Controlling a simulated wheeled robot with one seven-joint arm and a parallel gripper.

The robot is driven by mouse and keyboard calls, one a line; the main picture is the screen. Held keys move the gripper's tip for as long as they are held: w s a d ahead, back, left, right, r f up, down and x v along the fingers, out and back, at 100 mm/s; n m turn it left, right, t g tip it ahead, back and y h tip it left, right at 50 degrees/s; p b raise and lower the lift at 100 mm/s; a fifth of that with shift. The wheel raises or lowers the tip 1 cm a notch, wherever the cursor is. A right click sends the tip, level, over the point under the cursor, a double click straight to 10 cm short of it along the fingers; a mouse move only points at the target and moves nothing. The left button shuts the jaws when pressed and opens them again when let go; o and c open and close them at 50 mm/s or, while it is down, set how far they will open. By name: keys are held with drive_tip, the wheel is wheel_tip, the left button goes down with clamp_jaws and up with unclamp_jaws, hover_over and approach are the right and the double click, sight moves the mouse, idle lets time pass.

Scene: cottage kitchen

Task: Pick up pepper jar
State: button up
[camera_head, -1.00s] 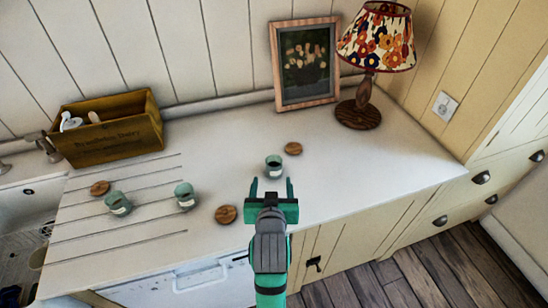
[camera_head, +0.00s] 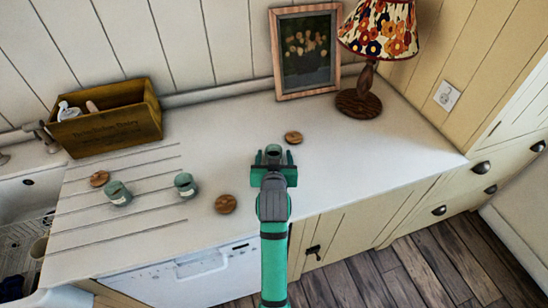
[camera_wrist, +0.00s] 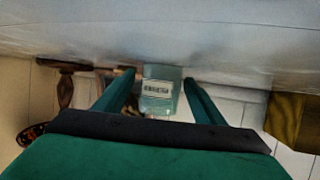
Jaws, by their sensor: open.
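A small green-grey jar (camera_head: 273,150) stands on the counter at the middle, with its top open. In the wrist view this jar (camera_wrist: 160,102) shows upside down with a pale label, whose print is too small to read. My gripper (camera_head: 274,157) is open at the jar, one finger to each side. In the wrist view the open fingers (camera_wrist: 158,78) flank the jar with gaps visible on both sides. Two similar jars stand to the left, one at the centre left (camera_head: 185,186) and one farther left (camera_head: 118,194). I cannot tell from labels which jar holds pepper.
Round wooden lids lie behind the middle jar (camera_head: 293,137), at the front (camera_head: 225,204) and at the left (camera_head: 99,178). A lamp (camera_head: 358,103), a framed picture (camera_head: 305,55) and a wooden box (camera_head: 110,135) stand at the back. The counter (camera_head: 370,160) is clear on the right.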

drive_tip(key=shift+w+f, duration=0.1)
drive_tip(key=shift+w, duration=0.1)
drive_tip(key=c, duration=1.2)
